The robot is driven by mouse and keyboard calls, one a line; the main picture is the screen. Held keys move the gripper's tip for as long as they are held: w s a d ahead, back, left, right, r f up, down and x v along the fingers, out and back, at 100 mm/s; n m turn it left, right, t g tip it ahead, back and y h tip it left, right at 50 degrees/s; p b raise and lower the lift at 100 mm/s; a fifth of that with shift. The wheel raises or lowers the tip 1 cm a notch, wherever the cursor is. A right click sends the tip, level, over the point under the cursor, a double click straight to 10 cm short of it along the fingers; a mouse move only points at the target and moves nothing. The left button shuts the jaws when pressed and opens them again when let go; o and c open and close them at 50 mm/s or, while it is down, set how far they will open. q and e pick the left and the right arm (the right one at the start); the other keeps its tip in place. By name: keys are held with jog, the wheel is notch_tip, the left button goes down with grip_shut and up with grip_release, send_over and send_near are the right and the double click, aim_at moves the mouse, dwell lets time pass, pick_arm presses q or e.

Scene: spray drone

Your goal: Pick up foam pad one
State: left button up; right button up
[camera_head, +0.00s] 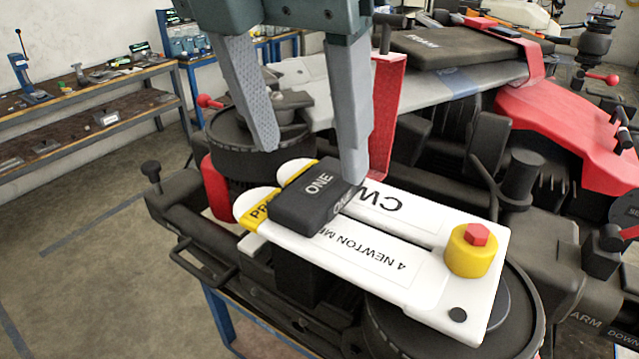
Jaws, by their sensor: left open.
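Foam pad one (305,205) is a small dark grey block marked "ONE". It lies on the white two-pronged plate (385,255), near the plate's yellow-striped left end. My left gripper (310,165) comes down from the top with its two grey fingers apart. One fingertip is above and left of the pad; the other is close to the pad's right end and hides a bit of what is behind it. I cannot tell whether that finger touches the pad. Nothing is between the fingers. My right gripper does not show.
A yellow knob with a red top (472,250) stands on the plate's right end. A red upright bracket (387,115) rises just behind the gripper. The drone's black frame and red arm cover (570,130) fill the right. A workbench (90,95) stands at left; floor there is clear.

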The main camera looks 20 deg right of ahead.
aim_at(319, 185)
pick_arm(q)
jog(key=shift+w+d+f+p, duration=0.1)
jog(key=shift+d+f+p, duration=0.15)
jog(key=shift+f+p, duration=0.45)
jog(key=shift+p+x, duration=0.55)
jog(key=shift+x, duration=0.4)
jog(key=shift+w+d+f, duration=0.1)
jog(key=shift+d+f, duration=0.05)
jog(key=shift+f, duration=0.45)
jog(key=c, duration=1.1)
